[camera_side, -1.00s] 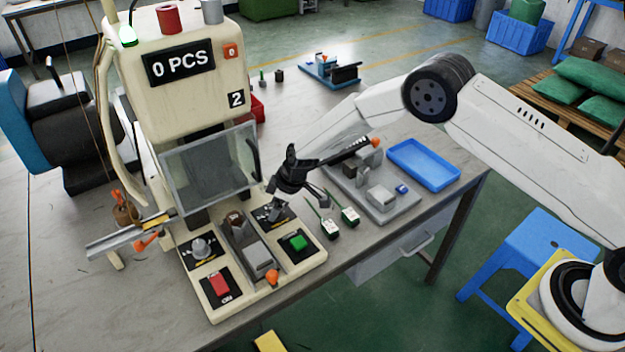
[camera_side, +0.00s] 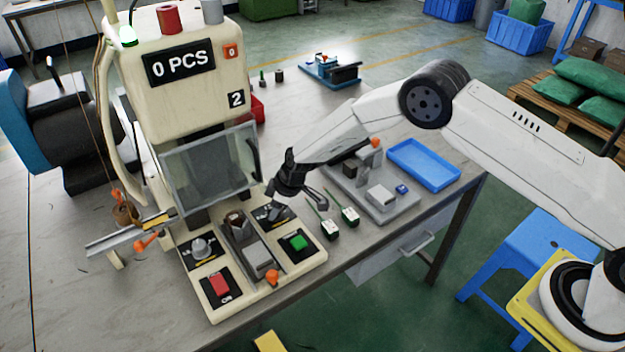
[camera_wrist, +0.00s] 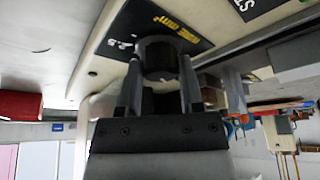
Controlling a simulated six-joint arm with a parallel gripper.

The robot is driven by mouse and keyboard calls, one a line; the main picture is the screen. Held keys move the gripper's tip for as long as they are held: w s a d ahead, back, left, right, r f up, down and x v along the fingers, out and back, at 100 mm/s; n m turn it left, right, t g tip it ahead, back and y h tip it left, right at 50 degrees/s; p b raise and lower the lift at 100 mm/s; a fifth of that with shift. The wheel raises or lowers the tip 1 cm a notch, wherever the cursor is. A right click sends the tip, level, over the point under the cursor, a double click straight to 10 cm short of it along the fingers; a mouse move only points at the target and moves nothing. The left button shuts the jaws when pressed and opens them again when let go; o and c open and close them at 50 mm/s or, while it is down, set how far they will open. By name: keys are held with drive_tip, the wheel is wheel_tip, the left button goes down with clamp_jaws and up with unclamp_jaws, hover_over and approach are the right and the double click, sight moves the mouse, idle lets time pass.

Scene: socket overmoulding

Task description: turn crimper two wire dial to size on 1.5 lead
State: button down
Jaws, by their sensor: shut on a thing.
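The cream crimper (camera_side: 178,98) marked "2" stands on the bench with "0 PCS" on its display. Its wire dial, a dark round knob (camera_wrist: 157,53), sits on a black label plate (camera_wrist: 125,32) with yellow and white print. The print appears upside down and the set size is not legible. My gripper (camera_wrist: 160,85) has a finger on each side of the knob and is shut on it. Two leads with white and green tags (camera_side: 330,228) lie just right of the base.
The base also carries a grey knob (camera_side: 202,248), a red button (camera_side: 219,285), a green button (camera_side: 298,242) and an orange ball (camera_side: 272,276). A clear guard (camera_side: 210,165) stands close left of my gripper. A grey fixture (camera_side: 385,208) and an empty blue tray (camera_side: 424,164) stand right.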

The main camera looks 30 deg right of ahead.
drive_tip(key=shift+m+t, duration=0.4)
drive_tip(key=shift+m, duration=0.6)
drive_tip(key=shift+a+m+t+h, duration=0.15)
drive_tip(key=shift+m+h, duration=0.3)
drive_tip(key=shift+m, duration=0.55)
drive_tip(key=shift+m+t+h, duration=0.15)
drive_tip(key=shift+m+h, duration=0.3)
drive_tip(key=shift+m, duration=0.55)
drive_tip(key=shift+a+r+m+h, duration=0.1)
drive_tip(key=shift+m+h, duration=0.45)
drive_tip(key=shift+m, duration=0.8)
drive_tip(key=shift+m+h, duration=0.55)
drive_tip(key=shift+m, duration=1.1)
drive_tip(key=shift+c, duration=1.2)
unclamp_jaws()
drive_tip(key=shift+s, duration=0.1)
drive_tip(key=v, duration=0.7)
drive_tip(key=shift+r, duration=0.3)
